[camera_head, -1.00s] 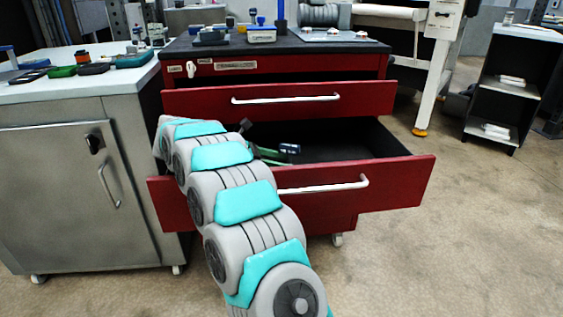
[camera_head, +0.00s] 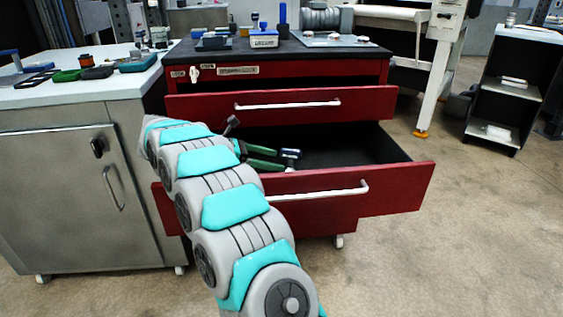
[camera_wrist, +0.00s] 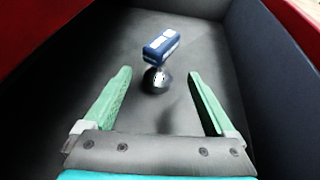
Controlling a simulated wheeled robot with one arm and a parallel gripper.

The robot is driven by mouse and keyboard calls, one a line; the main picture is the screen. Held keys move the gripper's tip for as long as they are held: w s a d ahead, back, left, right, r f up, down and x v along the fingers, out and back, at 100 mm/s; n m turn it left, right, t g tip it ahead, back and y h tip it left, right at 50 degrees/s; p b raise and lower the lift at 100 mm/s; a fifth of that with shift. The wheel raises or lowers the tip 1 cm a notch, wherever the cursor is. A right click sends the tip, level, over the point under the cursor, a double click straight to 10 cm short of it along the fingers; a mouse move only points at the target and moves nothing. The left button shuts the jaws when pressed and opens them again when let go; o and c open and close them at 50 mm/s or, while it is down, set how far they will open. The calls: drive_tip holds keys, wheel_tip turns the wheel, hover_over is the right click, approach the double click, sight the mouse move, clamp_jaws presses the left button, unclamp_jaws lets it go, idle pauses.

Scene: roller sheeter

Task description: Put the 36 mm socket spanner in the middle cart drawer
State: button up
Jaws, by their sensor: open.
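The 36 mm socket spanner appears to be the piece with a blue-and-white block (camera_wrist: 161,44) and a round metal end (camera_wrist: 156,80) in the wrist view. It is inside the open middle cart drawer (camera_wrist: 205,45), over its dark floor. In the head view the spanner (camera_head: 291,154) shows just right of my green fingers. My gripper (camera_wrist: 158,74) is open, its fingers on either side of the metal end with gaps both sides. In the head view my gripper (camera_head: 279,160) is low inside the middle drawer (camera_head: 345,150). I cannot tell whether the spanner touches the floor.
The cart top (camera_head: 380,52) holds small boxes and tools. A grey cabinet (camera_head: 60,200) with a pale worktop stands left. A dark shelf unit (camera_head: 480,115) stands right. The drawer's right part is empty.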

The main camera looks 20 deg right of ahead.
drive_tip(key=b+v, duration=0.1)
drive_tip(key=v, duration=0.7)
drive_tip(key=shift+r, duration=0.1)
drive_tip(key=shift+c, duration=0.3)
idle(0.8)
